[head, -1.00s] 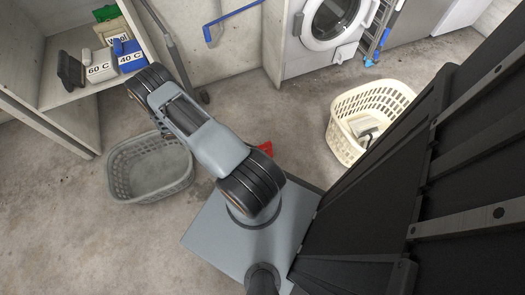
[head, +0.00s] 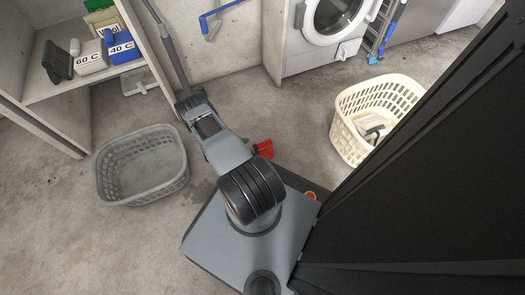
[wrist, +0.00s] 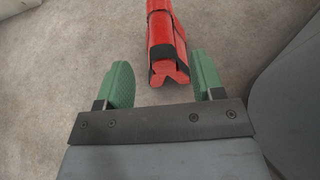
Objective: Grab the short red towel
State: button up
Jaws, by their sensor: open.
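A red, elongated, folded-looking thing with black patches (wrist: 165,42) lies on the concrete floor in the wrist view. In the head view a red piece (head: 263,148) shows beside my arm, just beyond my base, partly hidden. My gripper (wrist: 164,80) is open and empty, with its green fingertips apart. The near end of the red thing appears between the fingertips, and the rest extends beyond them. How far it lies below them is unclear.
A grey basket (head: 142,190) stands on the floor left of my arm. A cream basket (head: 345,140) with something inside stands at the right. A shelf (head: 60,95) holds labelled boxes at upper left. A washing machine (head: 300,62) stands at the back. Floor at lower left is clear.

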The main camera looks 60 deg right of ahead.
aim_at(256, 146)
jog(key=shift+b+x, duration=1.3)
jog(key=shift+x, duration=1.55)
jog(key=shift+f, duration=0.15)
jog(key=shift+c, duration=0.4)
jog(key=shift+w, duration=0.1)
grip_shut()
